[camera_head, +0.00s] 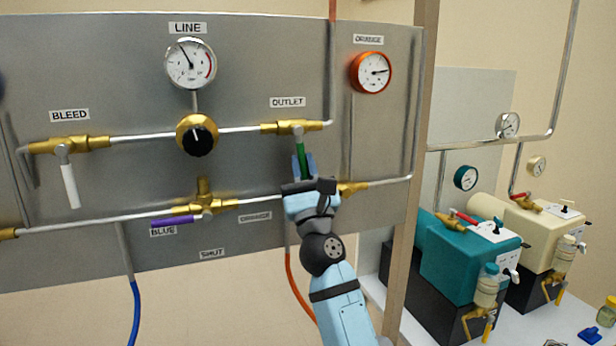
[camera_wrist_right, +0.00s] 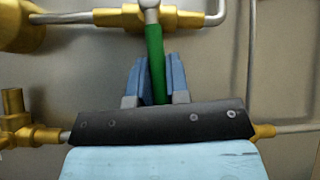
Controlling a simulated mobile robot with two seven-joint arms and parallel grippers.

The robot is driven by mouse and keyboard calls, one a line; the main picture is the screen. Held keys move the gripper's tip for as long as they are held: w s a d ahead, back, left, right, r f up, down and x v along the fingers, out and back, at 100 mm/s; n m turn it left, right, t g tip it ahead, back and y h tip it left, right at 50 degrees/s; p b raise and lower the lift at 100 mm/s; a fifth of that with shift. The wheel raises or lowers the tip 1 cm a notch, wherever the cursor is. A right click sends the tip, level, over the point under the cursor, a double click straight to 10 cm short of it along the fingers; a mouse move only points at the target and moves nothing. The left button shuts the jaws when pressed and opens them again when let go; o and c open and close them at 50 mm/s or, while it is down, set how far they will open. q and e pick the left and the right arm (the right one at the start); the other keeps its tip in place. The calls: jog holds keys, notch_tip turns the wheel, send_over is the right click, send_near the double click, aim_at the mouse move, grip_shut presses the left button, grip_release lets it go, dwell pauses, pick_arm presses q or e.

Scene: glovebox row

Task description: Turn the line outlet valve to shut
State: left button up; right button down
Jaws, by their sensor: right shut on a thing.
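The line outlet valve (camera_head: 291,127) is a brass body on the upper pipe under the OUTLET label, at the upper right of the grey panel. Its green handle (camera_head: 301,152) hangs down from it, nearly vertical and across the pipe. My right gripper (camera_head: 303,165) is shut on the green handle near its lower part. In the right wrist view the green handle (camera_wrist_right: 155,60) runs down between the blue fingers (camera_wrist_right: 157,82), and the brass valve body (camera_wrist_right: 180,18) is above. The handle's lower end is hidden by the gripper. My left gripper is not in view.
The LINE gauge (camera_head: 190,62) and black-knobbed regulator (camera_head: 197,136) are left of the valve. A white bleed handle (camera_head: 70,186) hangs at far left. A purple handle (camera_head: 174,222) lies along the lower pipe. An orange gauge (camera_head: 371,72) and wooden post (camera_head: 412,170) stand right.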

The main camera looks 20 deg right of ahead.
jog(key=m+h, duration=0.3)
jog(key=shift+a+g+b, duration=0.3)
jog(key=shift+a+b, duration=0.05)
jog(key=shift+a, duration=0.05)
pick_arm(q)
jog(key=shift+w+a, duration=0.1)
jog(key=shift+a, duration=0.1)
pick_arm(e)
jog(key=shift+a+m+h, duration=0.1)
jog(key=shift+m+h, duration=0.5)
jog(key=c, duration=1.1)
grip_release()
jog(key=shift+a, duration=0.1)
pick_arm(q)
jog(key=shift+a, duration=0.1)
